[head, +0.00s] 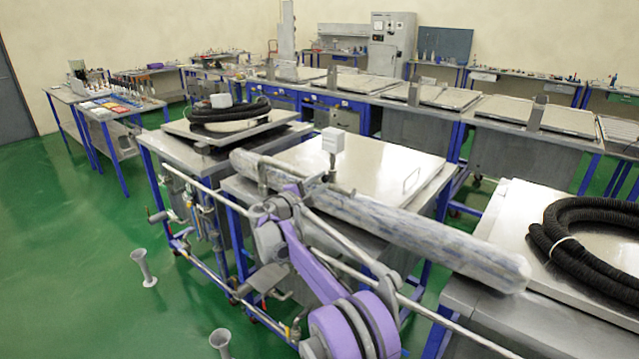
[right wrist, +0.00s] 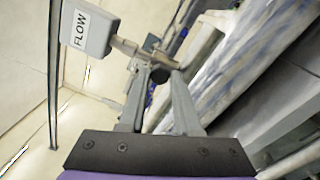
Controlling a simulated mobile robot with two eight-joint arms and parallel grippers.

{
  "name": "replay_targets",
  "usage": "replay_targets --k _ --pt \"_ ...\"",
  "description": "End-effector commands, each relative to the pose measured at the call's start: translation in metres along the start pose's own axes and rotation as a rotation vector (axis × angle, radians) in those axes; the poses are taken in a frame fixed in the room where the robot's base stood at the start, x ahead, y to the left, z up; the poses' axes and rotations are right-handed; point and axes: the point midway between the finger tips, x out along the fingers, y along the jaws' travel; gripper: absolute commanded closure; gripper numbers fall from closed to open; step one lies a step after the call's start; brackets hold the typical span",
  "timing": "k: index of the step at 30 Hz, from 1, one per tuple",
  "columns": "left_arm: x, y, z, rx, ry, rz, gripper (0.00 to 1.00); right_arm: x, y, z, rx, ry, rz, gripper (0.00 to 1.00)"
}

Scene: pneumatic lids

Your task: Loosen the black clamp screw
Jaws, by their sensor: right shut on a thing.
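The black clamp screw (right wrist: 160,75) shows as a small dark round knob between my finger ends in the right wrist view. It sits on a grey clamp below a grey box marked FLOW (right wrist: 88,32). My right gripper (right wrist: 157,82) is shut on the screw, one finger on each side. In the head view my right gripper (head: 322,184) is at the clamp, just below the FLOW box (head: 333,140); the screw is too small and covered to make out there. My left gripper is not in view.
A long, mottled white-blue cylinder (head: 430,240) runs close beside my right gripper. A metal lid with a handle (head: 375,165) lies behind it. Black coiled hoses lie on the tables at right (head: 590,235) and left (head: 225,108). Green floor (head: 100,260) is open at left.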

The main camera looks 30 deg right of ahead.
Motion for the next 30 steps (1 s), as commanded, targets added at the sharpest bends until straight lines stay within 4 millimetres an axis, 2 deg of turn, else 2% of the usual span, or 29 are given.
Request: replay_targets --k 1,2,6,7,15,19,30 --pt "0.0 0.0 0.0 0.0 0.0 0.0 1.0 0.0 -0.001 0.0 0.0 -0.001 -0.001 1.0" --pt "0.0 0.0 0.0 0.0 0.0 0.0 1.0 0.0 -0.001 0.0 0.0 -0.001 -0.001 0.66" --pt "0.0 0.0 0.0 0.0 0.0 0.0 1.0 0.0 0.0 0.0 0.0 -0.001 0.0 0.41" --pt "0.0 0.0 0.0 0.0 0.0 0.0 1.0 0.0 0.0 0.0 0.0 -0.001 0.0 0.38" --pt "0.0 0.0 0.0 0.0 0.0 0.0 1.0 -0.001 0.0 0.0 0.001 0.0 0.0 0.38" --pt "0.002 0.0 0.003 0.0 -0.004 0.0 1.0 -0.01 -0.001 -0.001 0.0 0.002 0.0 0.38" --pt "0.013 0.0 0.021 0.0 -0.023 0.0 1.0 -0.081 -0.003 -0.001 -0.001 0.003 0.0 0.38"
